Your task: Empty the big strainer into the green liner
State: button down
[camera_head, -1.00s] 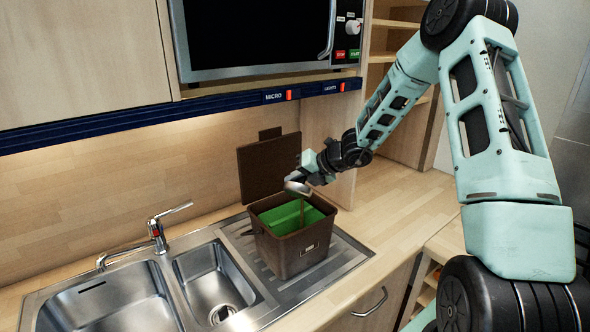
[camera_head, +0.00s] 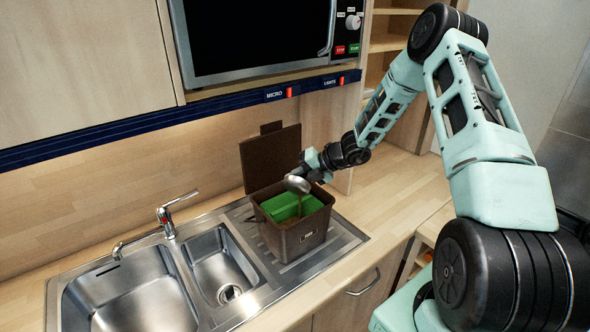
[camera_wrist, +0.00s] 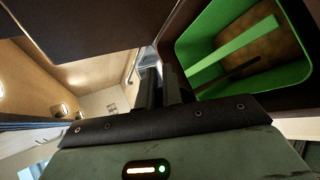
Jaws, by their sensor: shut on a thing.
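The big strainer (camera_head: 297,185) is a round metal bowl, held tilted just above the open brown bin (camera_head: 283,245). My gripper (camera_head: 313,172) is shut on it at the bin's back right; the handle is mostly hidden by the gripper. A thin brown streak hangs below the strainer into the bin. The green liner (camera_head: 285,204) lines the bin. In the wrist view the liner (camera_wrist: 218,50) shows at upper right with brown matter at its bottom. My dark fingers (camera_wrist: 160,85) are close together there; what they hold is unclear.
The bin's raised brown lid (camera_head: 270,160) stands behind it. The bin sits on the ribbed drainer beside the metal sink (camera_head: 135,300) and its tap (camera_head: 168,222). The microwave (camera_head: 260,40) and blue rail hang above. Bare worktop (camera_head: 395,200) lies to the right.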

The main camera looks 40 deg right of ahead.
aim_at(294, 186)
jog(key=shift+s+a+f+m+g+y, duration=0.15)
jog(key=shift+f+m+g+y, duration=0.25)
jog(key=shift+m+y, duration=0.6)
jog(key=shift+s+a+f+m+g+y, duration=0.1)
jog(key=shift+a+f+m+g+y, duration=0.1)
jog(key=shift+f+m+y, duration=0.6)
jog(key=shift+s+a+f+m+g+y, duration=0.1)
jog(key=shift+f+m+g+y, duration=0.2)
jog(key=shift+m+y, duration=0.8)
